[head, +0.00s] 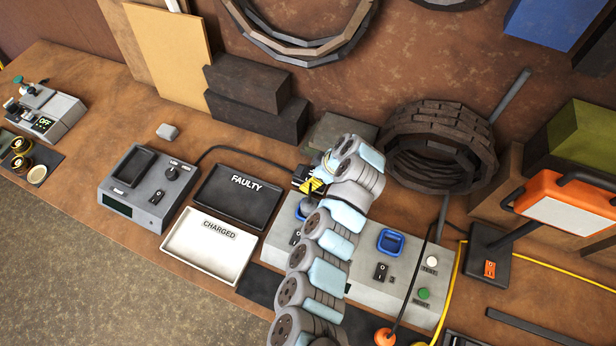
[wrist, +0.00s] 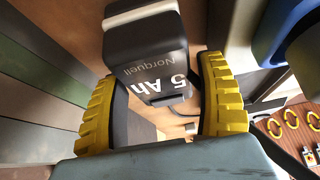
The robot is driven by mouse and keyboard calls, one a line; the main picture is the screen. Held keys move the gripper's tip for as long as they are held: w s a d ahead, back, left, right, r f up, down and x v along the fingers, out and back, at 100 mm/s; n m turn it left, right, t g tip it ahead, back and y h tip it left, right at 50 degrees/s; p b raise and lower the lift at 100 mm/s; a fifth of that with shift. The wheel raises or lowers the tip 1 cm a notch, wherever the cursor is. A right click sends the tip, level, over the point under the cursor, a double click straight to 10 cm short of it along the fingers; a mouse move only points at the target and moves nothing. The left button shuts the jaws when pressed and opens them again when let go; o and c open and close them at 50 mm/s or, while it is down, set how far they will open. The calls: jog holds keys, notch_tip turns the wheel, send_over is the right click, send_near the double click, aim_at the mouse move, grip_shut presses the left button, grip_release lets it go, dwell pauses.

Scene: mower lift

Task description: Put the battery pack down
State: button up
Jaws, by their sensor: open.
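A dark battery pack, marked "Norquell 5 Ah" in white, is between the yellow fingers of my gripper in the wrist view (wrist: 150,50). My gripper (head: 313,187) is open around the pack, above the left part of the grey test bench (head: 362,268). In the head view my arm and gripper largely hide the pack; whether it rests on anything is unclear. The dark FAULTY tray (head: 262,206) and the white CHARGED tray (head: 190,256) are just left of my gripper and are empty.
A grey charger (head: 118,205) with a dark bay stands left of the trays. A blue socket (head: 390,242) is on the bench right of my arm. Dark blocks (head: 248,88) and a stack of ring-shaped parts (head: 440,145) stand behind. An orange lamp (head: 565,205) is at right.

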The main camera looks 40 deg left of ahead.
jog(key=v, duration=0.7)
jog(key=shift+r+p, duration=0.3)
jog(key=shift+p, duration=0.05)
jog(key=shift+o, duration=0.4)
jog(key=shift+p+v, duration=0.45)
jog(key=shift+v, duration=0.3)
jog(key=shift+f, duration=0.1)
